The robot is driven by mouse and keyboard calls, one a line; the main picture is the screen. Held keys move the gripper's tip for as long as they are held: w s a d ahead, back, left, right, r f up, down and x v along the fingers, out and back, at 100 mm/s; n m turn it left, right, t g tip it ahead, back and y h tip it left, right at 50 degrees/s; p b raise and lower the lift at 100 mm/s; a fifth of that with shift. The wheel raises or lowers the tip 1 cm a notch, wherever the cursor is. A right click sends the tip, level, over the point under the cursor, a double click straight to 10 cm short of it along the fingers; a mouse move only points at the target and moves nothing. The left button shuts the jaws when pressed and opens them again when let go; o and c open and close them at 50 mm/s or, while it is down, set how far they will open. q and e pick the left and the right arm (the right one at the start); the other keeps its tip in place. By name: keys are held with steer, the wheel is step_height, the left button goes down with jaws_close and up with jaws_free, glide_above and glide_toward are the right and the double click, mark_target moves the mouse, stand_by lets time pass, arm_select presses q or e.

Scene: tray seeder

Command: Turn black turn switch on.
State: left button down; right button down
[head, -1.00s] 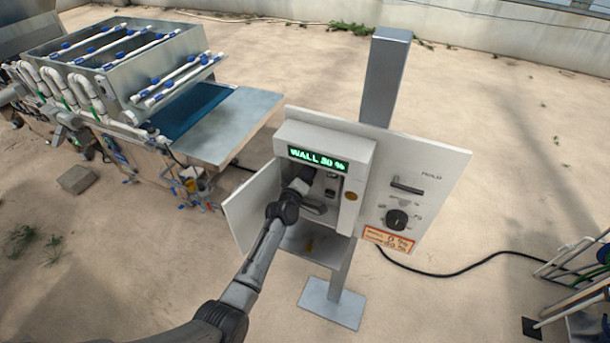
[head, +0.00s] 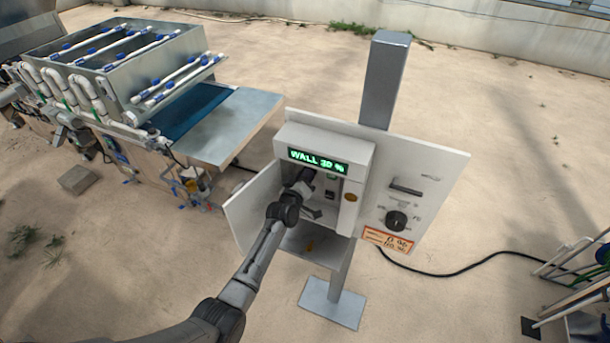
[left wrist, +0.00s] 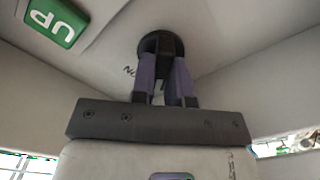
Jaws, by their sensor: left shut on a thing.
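The black turn switch (left wrist: 160,45) is on the inner face of the control box, with lettering that reads ON upside down beside it. My left gripper (left wrist: 163,75) is shut on the switch, one finger on each side of it. In the head view my left gripper (head: 305,178) reaches into the open box (head: 363,160) below its green display, and the switch is hidden behind it. The display (head: 318,161) reads WALL with a percentage that looks like 30. My right gripper is not in view.
A green UP button (left wrist: 57,22) is near the switch. The box's open door (head: 250,208) stands left of my forearm. A panel on the right carries a black knob (head: 397,220) and a dark handle (head: 406,187). A black cable (head: 450,273) lies on the ground.

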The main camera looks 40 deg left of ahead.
arm_select(q)
steer(key=shift+d+m+p, duration=0.15)
steer(key=shift+m+p, duration=0.25)
steer(key=shift+m, duration=3.7)
steer(key=c, duration=1.1)
jaws_free()
steer(key=b+v, duration=0.1)
steer(key=v, duration=1.2)
steer(key=shift+s+d+r+b, duration=0.1)
steer(key=shift+s+b, duration=0.2)
steer(key=shift+s, duration=0.05)
